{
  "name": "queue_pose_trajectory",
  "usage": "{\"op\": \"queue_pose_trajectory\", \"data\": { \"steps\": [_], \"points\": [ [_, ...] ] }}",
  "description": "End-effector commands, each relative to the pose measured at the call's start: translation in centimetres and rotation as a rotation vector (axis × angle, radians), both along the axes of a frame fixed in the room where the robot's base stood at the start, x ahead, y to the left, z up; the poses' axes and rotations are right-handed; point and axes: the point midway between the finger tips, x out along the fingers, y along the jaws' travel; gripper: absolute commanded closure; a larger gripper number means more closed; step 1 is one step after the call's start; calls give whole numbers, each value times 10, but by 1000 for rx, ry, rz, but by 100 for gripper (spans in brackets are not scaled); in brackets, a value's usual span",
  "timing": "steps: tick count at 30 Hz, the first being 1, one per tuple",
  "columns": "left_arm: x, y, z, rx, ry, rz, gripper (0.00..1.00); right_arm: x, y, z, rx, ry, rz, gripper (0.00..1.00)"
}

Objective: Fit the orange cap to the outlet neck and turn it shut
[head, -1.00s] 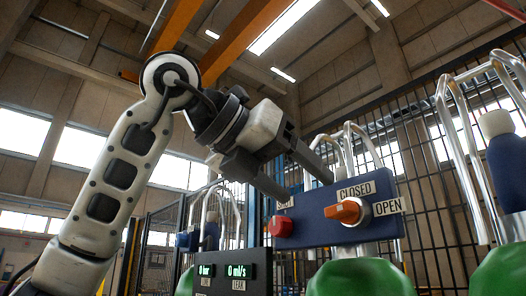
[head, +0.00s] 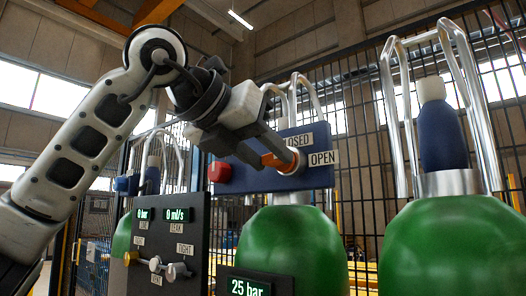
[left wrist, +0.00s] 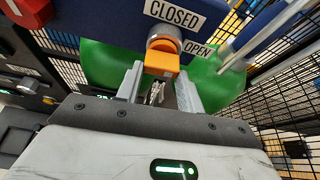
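An orange handle (head: 277,161) sits on a silver collar on the blue block (head: 245,170), between the labels CLOSED and OPEN. It sticks out towards my left gripper (head: 257,152). In the left wrist view the orange handle (left wrist: 162,63) lies at the tips of the two fingers of my left gripper (left wrist: 161,78), one on each side. The gap there is about the handle's width; I cannot tell whether the fingers press on it. No separate loose orange cap or bare neck shows. My right gripper is not in view.
A red knob (head: 220,172) sits at the block's left end, close to the left gripper. Green cylinders (head: 290,250) stand below and right, with silver guard rails (head: 395,110). A dark panel (head: 170,235) with readouts and small valves stands in front. A mesh fence runs behind.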

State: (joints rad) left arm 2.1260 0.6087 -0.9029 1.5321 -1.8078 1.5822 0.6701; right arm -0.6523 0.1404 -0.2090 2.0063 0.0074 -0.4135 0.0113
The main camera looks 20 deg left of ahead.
Motion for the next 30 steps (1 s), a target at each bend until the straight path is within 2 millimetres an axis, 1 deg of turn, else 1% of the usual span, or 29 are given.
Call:
{"op": "queue_pose_trajectory", "data": {
  "steps": [1,2,3,5,6,8,11,18,21,30],
  "points": [
    [0,0,0,0,-1,0,85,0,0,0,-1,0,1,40],
    [0,0,1,0,-1,0,68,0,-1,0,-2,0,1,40],
    [0,0,1,0,-1,0,79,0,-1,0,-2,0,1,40],
    [0,0,1,0,-1,0,96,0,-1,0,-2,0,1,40],
    [0,0,1,0,-1,0,100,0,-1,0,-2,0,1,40],
    [0,0,1,9,-4,0,100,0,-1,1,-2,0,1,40],
    [-1,0,3,75,-29,0,100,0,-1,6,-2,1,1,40],
    [-1,-1,3,398,-147,1,100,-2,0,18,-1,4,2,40],
    [-1,-1,2,485,-178,0,100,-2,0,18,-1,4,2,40],
    [-1,-2,1,518,-190,0,100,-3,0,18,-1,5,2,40]
  ]
}}
